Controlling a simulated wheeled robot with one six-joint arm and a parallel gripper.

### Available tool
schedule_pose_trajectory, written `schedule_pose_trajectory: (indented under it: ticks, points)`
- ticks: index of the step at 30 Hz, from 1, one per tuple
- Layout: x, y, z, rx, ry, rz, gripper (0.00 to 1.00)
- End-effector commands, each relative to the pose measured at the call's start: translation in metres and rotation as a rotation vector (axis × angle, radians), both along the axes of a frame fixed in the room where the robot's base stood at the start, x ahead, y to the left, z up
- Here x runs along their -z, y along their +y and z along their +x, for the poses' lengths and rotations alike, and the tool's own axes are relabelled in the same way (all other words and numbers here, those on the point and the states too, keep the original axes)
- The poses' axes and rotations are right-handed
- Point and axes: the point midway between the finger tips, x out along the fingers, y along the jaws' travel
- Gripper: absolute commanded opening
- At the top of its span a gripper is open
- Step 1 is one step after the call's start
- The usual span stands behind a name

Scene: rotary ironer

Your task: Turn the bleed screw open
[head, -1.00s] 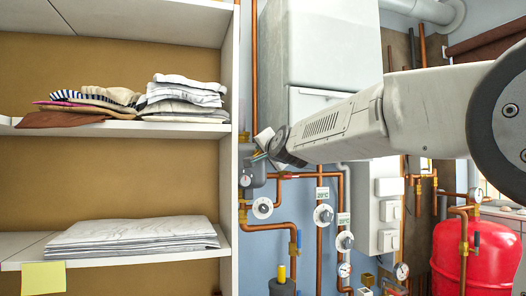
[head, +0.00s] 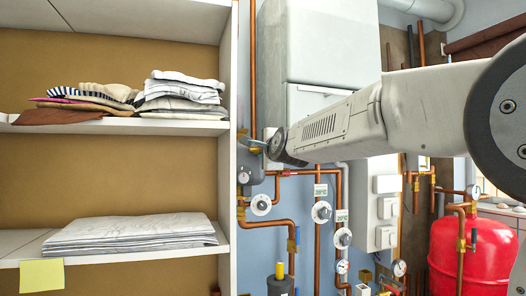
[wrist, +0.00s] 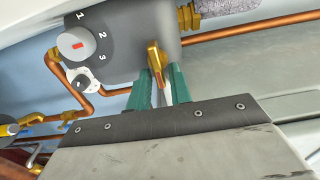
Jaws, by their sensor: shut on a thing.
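The bleed screw appears to be the flat brass piece (wrist: 155,60) at the lower edge of a dark grey housing (wrist: 125,30) in the wrist view. My gripper (wrist: 160,82) has green fingers on both sides of this brass piece and is shut on it. In the head view my gripper (head: 256,144) reaches the grey housing (head: 250,165) beside the shelf's right edge. The brass piece cannot be made out there. The housing carries a grey dial (wrist: 76,43) with a red mark and the numbers 1, 2, 3.
A smaller black knob (wrist: 82,79) and copper pipes (wrist: 240,33) lie close to my gripper. A shelf unit (head: 230,120) with folded cloths stands at left. Dials (head: 321,211) and a red tank (head: 455,255) are below and right of my arm.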

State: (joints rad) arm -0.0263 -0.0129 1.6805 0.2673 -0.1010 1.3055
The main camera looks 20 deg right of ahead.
Motion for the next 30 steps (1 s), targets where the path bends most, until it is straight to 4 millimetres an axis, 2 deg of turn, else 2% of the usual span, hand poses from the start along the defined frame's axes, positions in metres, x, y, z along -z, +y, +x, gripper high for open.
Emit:
schedule_pose_trajectory:
  ticks: [14, 15, 16, 25, 30]
  points:
    - [0.002, 0.000, 0.000, 0.000, 0.003, 0.015, 0.00]
    - [0.002, 0.000, 0.000, 0.000, 0.003, 0.015, 0.23]
    - [0.002, 0.000, 0.000, 0.000, 0.003, 0.015, 0.31]
    - [0.001, 0.000, -0.001, 0.000, 0.001, 0.015, 0.31]
    - [0.000, 0.000, -0.020, 0.000, 0.000, 0.014, 0.31]
